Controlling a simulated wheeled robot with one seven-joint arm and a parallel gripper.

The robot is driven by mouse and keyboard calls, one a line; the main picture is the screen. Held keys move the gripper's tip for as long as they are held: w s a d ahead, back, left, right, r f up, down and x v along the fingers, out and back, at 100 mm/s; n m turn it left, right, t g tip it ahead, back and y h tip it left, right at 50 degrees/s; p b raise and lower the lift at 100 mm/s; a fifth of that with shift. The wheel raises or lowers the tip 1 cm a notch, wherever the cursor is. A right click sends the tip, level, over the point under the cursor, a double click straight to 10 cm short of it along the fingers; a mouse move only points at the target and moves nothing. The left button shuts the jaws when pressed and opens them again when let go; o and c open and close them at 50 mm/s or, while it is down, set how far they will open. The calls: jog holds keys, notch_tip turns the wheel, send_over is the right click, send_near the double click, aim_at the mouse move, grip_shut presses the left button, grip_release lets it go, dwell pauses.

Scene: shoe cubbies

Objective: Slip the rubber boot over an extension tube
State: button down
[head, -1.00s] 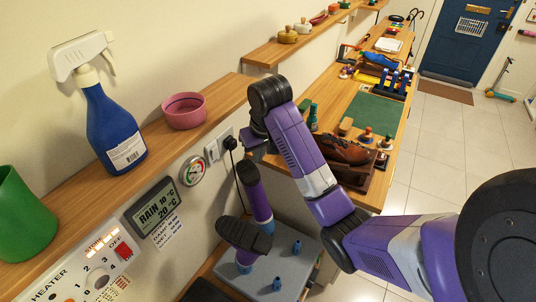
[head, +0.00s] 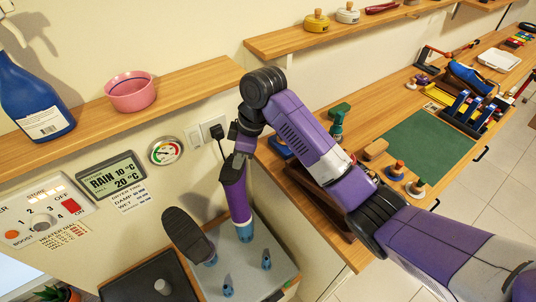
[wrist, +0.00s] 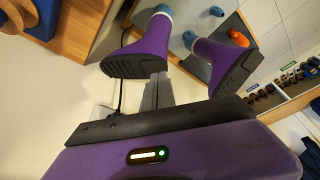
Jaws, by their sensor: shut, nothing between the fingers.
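Two purple boots with dark soles stand upside down in the head view. One (head: 235,197) is over a blue tube (head: 244,232); the other (head: 188,233) tilts sole-up over another blue tube (head: 211,259). Both boots show in the wrist view, left (wrist: 148,50) and right (wrist: 218,58), with blue tube ends at their openings. My gripper (head: 243,150) is shut and empty, close above the first boot in the head view. In the wrist view its fingers (wrist: 158,80) overlap the left boot's sole; whether they touch it is unclear.
Bare blue tubes (head: 266,260) stand on the grey rack (head: 250,285). The wall shelf (head: 190,92) with a pink bowl (head: 131,92) runs above it. A plug and cord (head: 217,132) hang beside my gripper. The bench (head: 380,190) lies to the right.

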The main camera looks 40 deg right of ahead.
aim_at(233, 179)
jog(key=b+x, duration=0.6)
dwell(0.3)
jog(key=shift+s+f, duration=0.1)
jog(key=shift+f, duration=0.15)
dwell(0.4)
jog(key=shift+r, duration=0.1)
